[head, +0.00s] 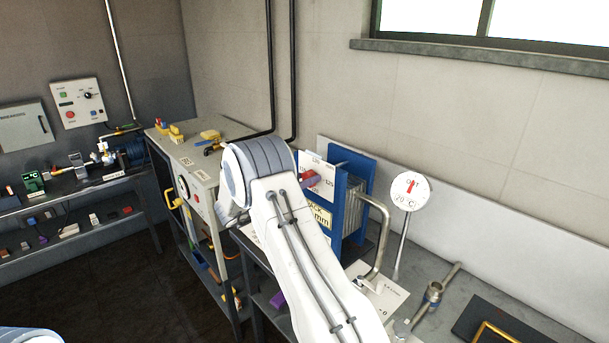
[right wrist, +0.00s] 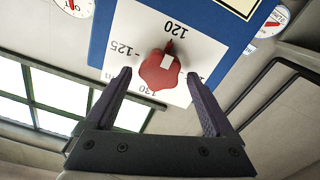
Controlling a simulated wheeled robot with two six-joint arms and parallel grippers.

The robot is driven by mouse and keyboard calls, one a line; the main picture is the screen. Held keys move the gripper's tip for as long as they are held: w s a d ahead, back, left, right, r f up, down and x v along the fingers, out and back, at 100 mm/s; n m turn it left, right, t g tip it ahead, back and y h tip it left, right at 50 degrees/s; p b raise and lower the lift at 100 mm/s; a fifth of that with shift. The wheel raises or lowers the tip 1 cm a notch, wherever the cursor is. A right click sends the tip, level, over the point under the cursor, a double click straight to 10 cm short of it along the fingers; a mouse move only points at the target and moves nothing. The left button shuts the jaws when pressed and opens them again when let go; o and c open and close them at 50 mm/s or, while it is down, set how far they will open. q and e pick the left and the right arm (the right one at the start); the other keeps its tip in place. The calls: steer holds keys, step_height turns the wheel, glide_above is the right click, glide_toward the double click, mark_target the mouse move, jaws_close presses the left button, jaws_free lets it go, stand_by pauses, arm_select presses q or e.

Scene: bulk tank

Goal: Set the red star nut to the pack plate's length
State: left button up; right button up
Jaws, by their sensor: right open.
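The red star nut (right wrist: 160,70) sits on a white dial card (right wrist: 205,55) on a blue plate in the right wrist view. Its red pointer is toward the 120 mark. Marks 125 and 130 also show. My right gripper (right wrist: 159,80) is open, its fingers on either side of the nut; I cannot tell whether they touch it. In the head view the nut (head: 309,180) shows beside my right arm. The yellow pack plate (head: 320,216) is below it, reading "PACK" and "mm"; its number is hidden by my arm. My left gripper is not in view.
A blue-ended plate stack (head: 354,195) stands on the bench with a bent steel pipe (head: 378,240) beside it. A round temperature gauge (head: 410,191) stands to the right. A grey control cabinet (head: 195,165) is at the left. Dark floor (head: 140,265) is clear at lower left.

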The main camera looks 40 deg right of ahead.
steer(key=shift+d, duration=0.25)
